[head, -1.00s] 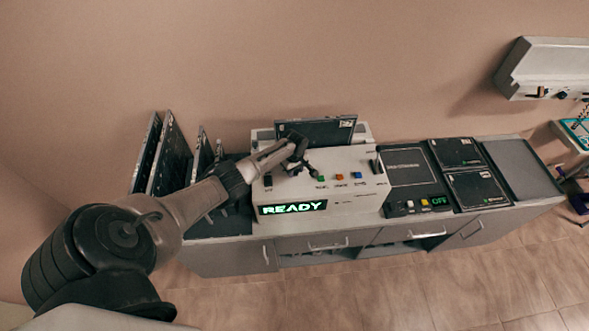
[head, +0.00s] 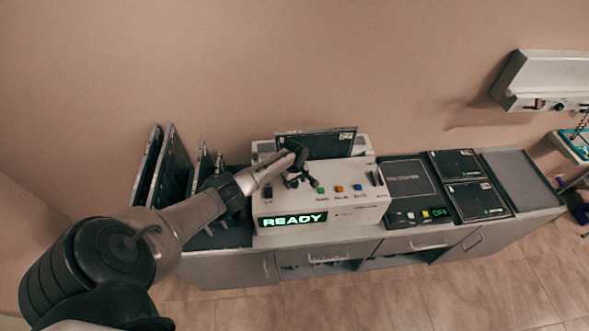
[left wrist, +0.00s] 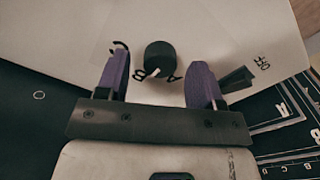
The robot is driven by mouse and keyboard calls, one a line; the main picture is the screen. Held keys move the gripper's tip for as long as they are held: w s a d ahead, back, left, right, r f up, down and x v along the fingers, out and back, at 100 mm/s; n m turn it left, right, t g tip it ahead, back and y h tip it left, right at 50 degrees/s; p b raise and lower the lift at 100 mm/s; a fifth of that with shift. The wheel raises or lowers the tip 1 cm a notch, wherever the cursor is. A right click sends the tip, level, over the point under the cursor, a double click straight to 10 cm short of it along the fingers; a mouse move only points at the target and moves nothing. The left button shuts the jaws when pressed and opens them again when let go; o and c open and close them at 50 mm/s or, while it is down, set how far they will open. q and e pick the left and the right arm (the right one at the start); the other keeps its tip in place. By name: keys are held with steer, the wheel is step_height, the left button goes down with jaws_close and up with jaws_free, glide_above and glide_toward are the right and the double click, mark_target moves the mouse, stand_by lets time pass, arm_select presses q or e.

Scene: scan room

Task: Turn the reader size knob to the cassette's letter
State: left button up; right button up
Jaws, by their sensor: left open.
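The reader is a pale box (head: 350,212) with a green READY display (head: 292,219). A dark cassette (head: 330,146) stands upright in its top; its small label is unreadable. My left gripper (head: 300,183) is over the left part of the reader's top. In the left wrist view, the black size knob (left wrist: 159,53) lies between the open purple fingers of my left gripper (left wrist: 159,64), with a gap on each side. Another letter is partly hidden by the left finger. Whether the fingers reach knob height is unclear. My right gripper is out of view.
Green, orange and blue buttons (head: 339,188) line the reader's top right of my gripper. Dark upright plates (head: 165,170) stand in a rack at left. A black panel with a small green display (head: 437,212) and flat cassettes (head: 477,200) lie at right. The far-right counter is bare.

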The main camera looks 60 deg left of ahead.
mark_target(295, 183)
arm_select(q)
step_height(295, 183, up, 13)
steer(key=p, duration=0.1)
steer(key=shift+f, duration=0.15)
stand_by(0.7)
